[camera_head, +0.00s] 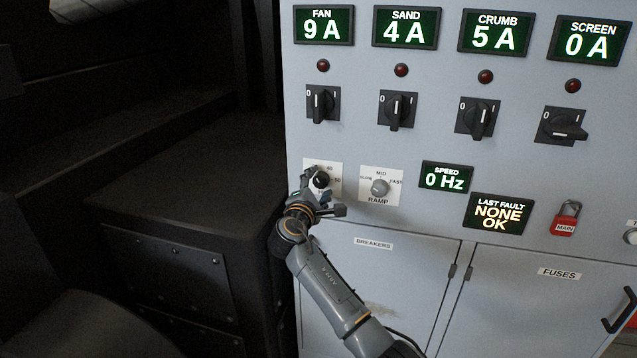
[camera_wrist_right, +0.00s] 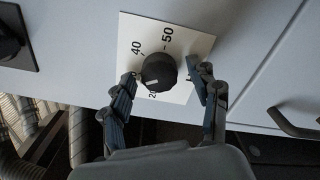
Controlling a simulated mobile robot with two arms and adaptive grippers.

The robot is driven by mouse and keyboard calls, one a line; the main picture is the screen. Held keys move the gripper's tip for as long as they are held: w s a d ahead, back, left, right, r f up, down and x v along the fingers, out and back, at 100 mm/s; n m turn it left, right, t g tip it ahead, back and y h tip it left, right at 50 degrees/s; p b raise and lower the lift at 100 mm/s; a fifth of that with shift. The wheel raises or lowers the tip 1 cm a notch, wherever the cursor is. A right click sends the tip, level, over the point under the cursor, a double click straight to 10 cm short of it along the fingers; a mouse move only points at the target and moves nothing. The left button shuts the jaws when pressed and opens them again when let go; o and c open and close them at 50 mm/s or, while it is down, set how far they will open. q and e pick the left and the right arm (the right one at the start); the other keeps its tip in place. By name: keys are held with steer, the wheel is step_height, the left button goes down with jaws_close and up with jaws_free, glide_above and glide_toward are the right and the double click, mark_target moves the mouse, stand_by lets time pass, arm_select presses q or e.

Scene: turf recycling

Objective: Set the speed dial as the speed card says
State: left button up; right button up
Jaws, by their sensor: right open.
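The speed dial is a black round knob (camera_wrist_right: 159,71) on a white plate (camera_wrist_right: 186,40) with marks, of which 40, 50 and a partly hidden 20 can be read in the right wrist view. A pale line on the knob points toward the lower left, near the partly hidden mark. In the head view the knob (camera_head: 321,179) sits low at the panel's left. My right gripper (camera_head: 317,194) is at the dial, its open fingers (camera_wrist_right: 164,90) on either side of the knob, apart from it. The speed display (camera_head: 446,177) reads 0 Hz. I see no speed card. My left gripper is not in view.
A ramp knob (camera_head: 380,187) is just right of the dial. Several rotary switches (camera_head: 397,110) and current displays (camera_head: 406,28) are above. A fault display (camera_head: 499,213) reads NONE OK. A red padlock (camera_head: 566,217) hangs at right. Dark machinery (camera_head: 150,180) stands left.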

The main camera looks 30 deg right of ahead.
steer(key=c, duration=1.2)
steer(key=shift+f+m+b, duration=0.2)
steer(key=shift+m+b, duration=0.6)
steer(key=shift+b, duration=0.35)
steer(key=m+b, duration=0.7)
steer(key=shift+r+m+b, duration=0.15)
steer(key=shift+m+b, duration=1.35)
steer(key=shift+m, duration=0.1)
steer(key=o, duration=1.2)
steer(key=shift+r, duration=0.1)
